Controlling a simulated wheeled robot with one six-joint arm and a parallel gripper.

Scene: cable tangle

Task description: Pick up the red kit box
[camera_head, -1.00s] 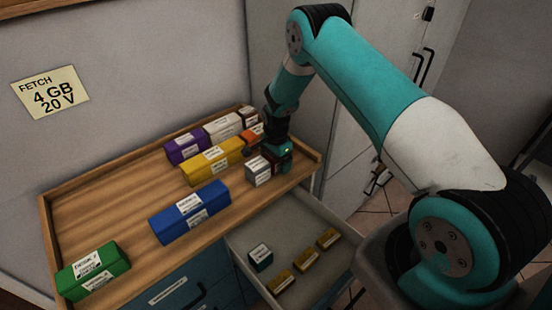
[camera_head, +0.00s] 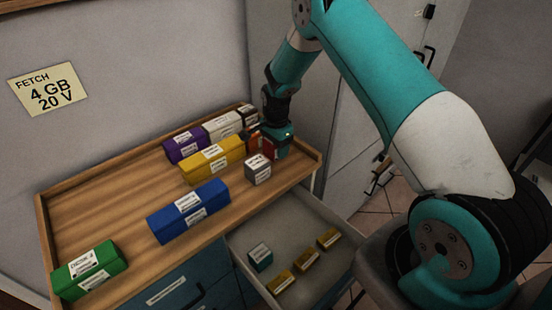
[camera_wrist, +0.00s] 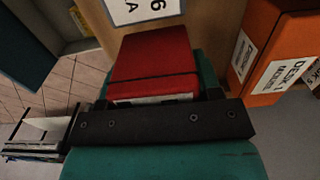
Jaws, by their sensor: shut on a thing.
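The red kit box (camera_wrist: 155,62) fills the middle of the wrist view. My gripper (camera_wrist: 158,98) is shut on it, with a finger at each side. In the head view my gripper (camera_head: 274,147) is at the right end of the wooden top, and part of the red box (camera_head: 268,149) shows at its front. A pale label strip shows at the box's near edge in the wrist view. I cannot tell whether the box touches the top.
A grey box (camera_head: 258,176) stands just in front. An orange box (camera_wrist: 268,50) is close at right in the wrist view. Yellow (camera_head: 205,164), purple and white boxes stand behind left; blue (camera_head: 183,219) and green lie further left. An open drawer (camera_head: 300,221) holds small boxes.

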